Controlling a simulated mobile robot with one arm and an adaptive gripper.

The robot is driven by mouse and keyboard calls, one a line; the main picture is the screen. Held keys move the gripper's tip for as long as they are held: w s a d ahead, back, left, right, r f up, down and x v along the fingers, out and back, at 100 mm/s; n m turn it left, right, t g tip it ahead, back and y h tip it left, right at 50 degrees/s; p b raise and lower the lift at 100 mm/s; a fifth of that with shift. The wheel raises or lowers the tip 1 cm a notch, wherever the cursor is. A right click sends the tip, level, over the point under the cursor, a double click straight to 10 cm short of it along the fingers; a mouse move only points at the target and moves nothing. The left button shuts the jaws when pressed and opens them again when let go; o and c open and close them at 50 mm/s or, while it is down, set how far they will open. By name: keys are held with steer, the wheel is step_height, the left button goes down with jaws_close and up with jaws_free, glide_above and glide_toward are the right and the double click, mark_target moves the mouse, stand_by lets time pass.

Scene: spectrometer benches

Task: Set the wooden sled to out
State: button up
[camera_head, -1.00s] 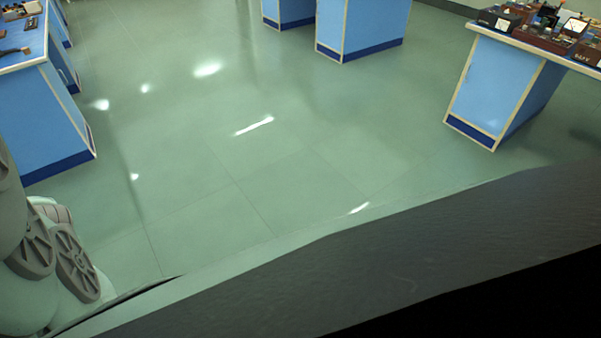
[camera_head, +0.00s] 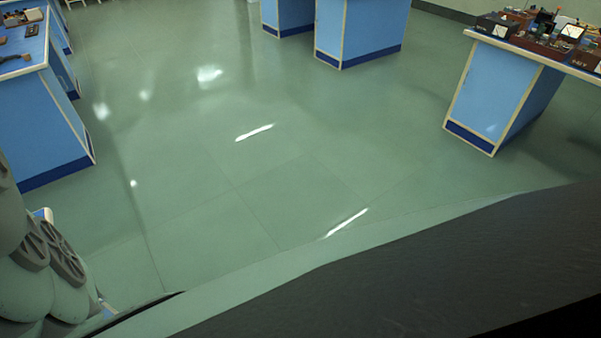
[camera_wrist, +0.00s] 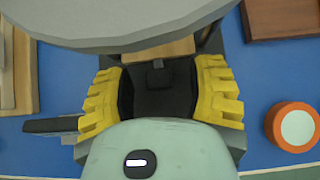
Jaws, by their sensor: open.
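My gripper (camera_wrist: 160,98) shows in the wrist view with its yellow ribbed fingers apart, over a blue surface. A dark block lies between the fingers; I cannot tell whether it belongs to my gripper or to a thing below. A light wooden piece (camera_wrist: 160,50) shows just beyond it, partly covered by my own grey and pale green parts. It may be part of the wooden sled, but I cannot tell its position or whether the fingers touch it. My gripper does not show in the head view.
In the wrist view, an orange cylinder (camera_wrist: 293,127) with a pale top stands at right. A brown wooden tray (camera_wrist: 283,17) is at upper right, and a wooden frame (camera_wrist: 24,70) at left. In the head view, blue benches (camera_head: 495,93) stand around a clear green floor (camera_head: 250,160).

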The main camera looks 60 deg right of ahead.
steer(key=shift+s+a+f, duration=0.1)
steer(key=shift+a+f, duration=0.15)
steer(key=shift+f, duration=0.05)
steer(key=shift+o, duration=0.3)
steer(key=shift+d, duration=0.1)
jaws_close()
